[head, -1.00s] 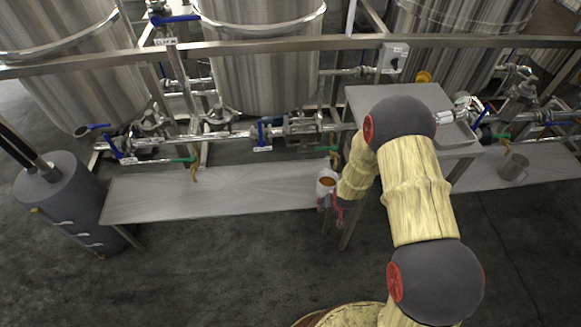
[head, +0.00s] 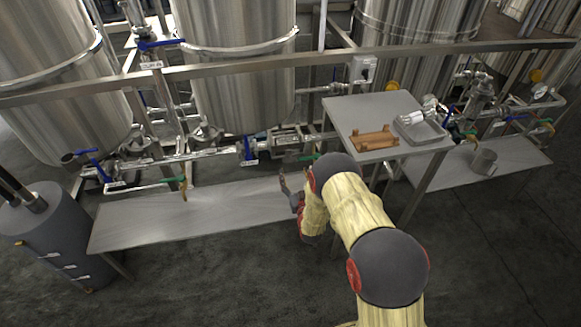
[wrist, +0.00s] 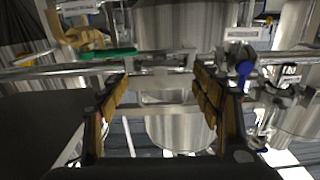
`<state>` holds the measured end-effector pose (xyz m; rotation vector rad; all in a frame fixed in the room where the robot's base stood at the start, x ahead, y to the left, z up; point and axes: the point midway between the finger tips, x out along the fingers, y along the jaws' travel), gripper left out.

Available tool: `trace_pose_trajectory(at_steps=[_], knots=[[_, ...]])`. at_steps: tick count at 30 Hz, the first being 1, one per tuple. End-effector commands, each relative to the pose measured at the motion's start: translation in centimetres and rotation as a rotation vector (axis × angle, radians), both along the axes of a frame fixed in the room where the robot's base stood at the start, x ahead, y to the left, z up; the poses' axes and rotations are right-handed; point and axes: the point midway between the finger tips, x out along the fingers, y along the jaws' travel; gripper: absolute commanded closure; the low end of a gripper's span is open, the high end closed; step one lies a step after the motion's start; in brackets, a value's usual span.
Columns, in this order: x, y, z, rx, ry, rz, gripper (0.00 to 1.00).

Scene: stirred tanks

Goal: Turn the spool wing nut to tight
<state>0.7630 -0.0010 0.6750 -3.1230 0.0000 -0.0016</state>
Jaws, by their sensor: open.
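The spool (head: 283,140) is part of the metal pipe run in front of the middle tank, between a blue-handled valve and a green-handled one. In the wrist view the pipe section with its clamp fittings (wrist: 165,62) runs across, beyond and between my fingertips. I cannot make out the wing nut clearly or tell how tight it is. My gripper (wrist: 161,82) is open and empty, its two padded fingers wide apart, not visibly touching the pipe. In the head view my gripper (head: 284,182) is below and in front of the pipe, partly hidden by my arm.
A blue valve handle (head: 247,148) is left of the spool, and a green handle (wrist: 108,52) also shows. A side table (head: 345,108) holds a wooden rack (head: 376,138) and a metal tray (head: 420,128). A low shelf (head: 150,215) lies below the pipes. A mug (head: 484,162) is at right.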

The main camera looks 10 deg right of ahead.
Motion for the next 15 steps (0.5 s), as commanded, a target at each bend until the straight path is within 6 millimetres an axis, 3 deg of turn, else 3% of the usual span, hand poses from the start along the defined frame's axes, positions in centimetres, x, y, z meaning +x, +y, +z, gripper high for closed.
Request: trace_pose_trajectory(at_steps=[9,15], knots=[[4.6,0.0,-0.2,0.0,0.0,0.0,0.35],[5.6,0.0,-0.1,0.0,0.001,0.0,0.35]])
